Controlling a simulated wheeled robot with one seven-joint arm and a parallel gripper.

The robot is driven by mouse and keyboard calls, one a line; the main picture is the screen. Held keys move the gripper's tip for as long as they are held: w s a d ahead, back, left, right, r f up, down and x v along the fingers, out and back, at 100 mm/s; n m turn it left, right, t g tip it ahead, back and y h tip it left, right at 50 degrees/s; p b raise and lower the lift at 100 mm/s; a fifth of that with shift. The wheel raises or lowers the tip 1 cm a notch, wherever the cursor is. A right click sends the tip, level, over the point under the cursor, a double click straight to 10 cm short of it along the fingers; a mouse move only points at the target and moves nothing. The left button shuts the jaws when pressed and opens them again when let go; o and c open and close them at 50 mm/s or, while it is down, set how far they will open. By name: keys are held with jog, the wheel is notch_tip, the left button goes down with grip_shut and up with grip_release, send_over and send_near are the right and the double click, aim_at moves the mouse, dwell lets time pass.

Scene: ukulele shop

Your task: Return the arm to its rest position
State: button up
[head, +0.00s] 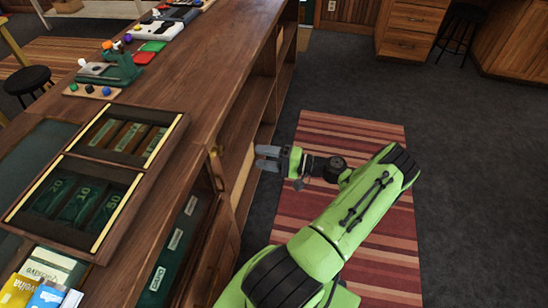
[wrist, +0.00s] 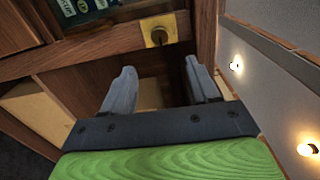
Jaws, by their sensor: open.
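My green arm reaches in from the bottom right of the head view. My gripper (head: 268,158) is at its end, beside the open-shelved side of the wooden counter (head: 215,75) and below its top. In the wrist view my gripper (wrist: 165,90) has its two grey fingers spread apart with nothing between them. Beyond the fingers, the wrist view shows the counter's wooden frame and a brass lock plate (wrist: 159,31). I cannot tell whether a fingertip touches the counter.
A wooden cash tray (head: 110,165) lies on the counter with small packets (head: 40,285) near it. A striped rug (head: 345,140) lies under my arm. Dark floor (head: 480,180) at right is clear.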

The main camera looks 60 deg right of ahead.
jog(key=v, duration=0.3)
jog(key=shift+s+d, duration=0.1)
jog(key=shift+s, duration=0.15)
dwell(0.4)
